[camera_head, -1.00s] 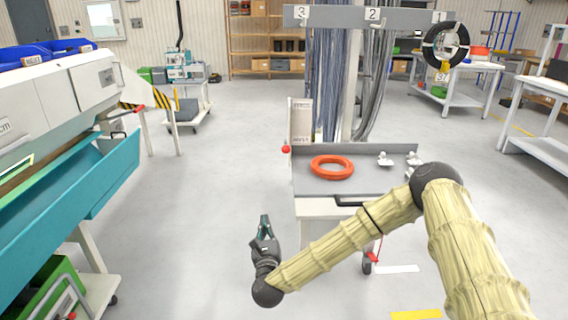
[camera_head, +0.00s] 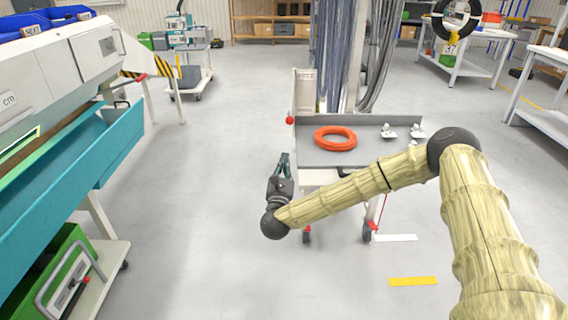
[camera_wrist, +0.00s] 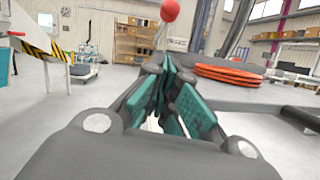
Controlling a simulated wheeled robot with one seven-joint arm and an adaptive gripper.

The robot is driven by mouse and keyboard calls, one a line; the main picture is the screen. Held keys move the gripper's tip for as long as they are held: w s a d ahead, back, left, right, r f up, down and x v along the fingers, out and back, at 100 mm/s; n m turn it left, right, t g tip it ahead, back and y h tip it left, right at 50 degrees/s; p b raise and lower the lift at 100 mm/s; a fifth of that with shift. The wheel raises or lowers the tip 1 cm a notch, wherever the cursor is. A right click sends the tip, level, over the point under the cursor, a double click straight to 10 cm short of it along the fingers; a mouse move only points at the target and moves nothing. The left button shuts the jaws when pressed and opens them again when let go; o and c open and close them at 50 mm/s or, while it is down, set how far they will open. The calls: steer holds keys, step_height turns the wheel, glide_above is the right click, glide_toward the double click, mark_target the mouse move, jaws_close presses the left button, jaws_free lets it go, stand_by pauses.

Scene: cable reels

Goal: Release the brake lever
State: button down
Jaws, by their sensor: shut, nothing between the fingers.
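A lever with a red ball knob (camera_head: 290,120) stands at the left edge of the grey-topped cart (camera_head: 390,152). In the wrist view the red knob (camera_wrist: 169,10) sits on a thin pale rod, upright or nearly so, beyond the fingers. My gripper (camera_head: 284,158) is shut and empty, at the cart's near left corner. It is below the knob in the head view and apart from it. The wrist view shows my gripper (camera_wrist: 167,78) with its green-padded fingers pointing toward the rod. The rod's lower end is hidden behind the fingers.
An orange ring (camera_head: 335,138) lies on the cart top, with small silver fittings (camera_head: 388,131) to its right. Red tabs (camera_head: 367,226) show at the cart's wheels. A teal-fronted machine (camera_head: 90,170) stands at left. The floor between machine and cart is clear.

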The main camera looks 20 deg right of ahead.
mark_target(289, 118)
steer(key=w+d+r+p, duration=0.1)
steer(key=w+d+r, duration=0.2)
steer(key=w+r, duration=0.2)
steer(key=shift+f+p+x, duration=0.2)
steer(key=shift+p+x, duration=0.1)
steer(key=shift+x, duration=1)
steer(key=shift+w+a+r, duration=0.15)
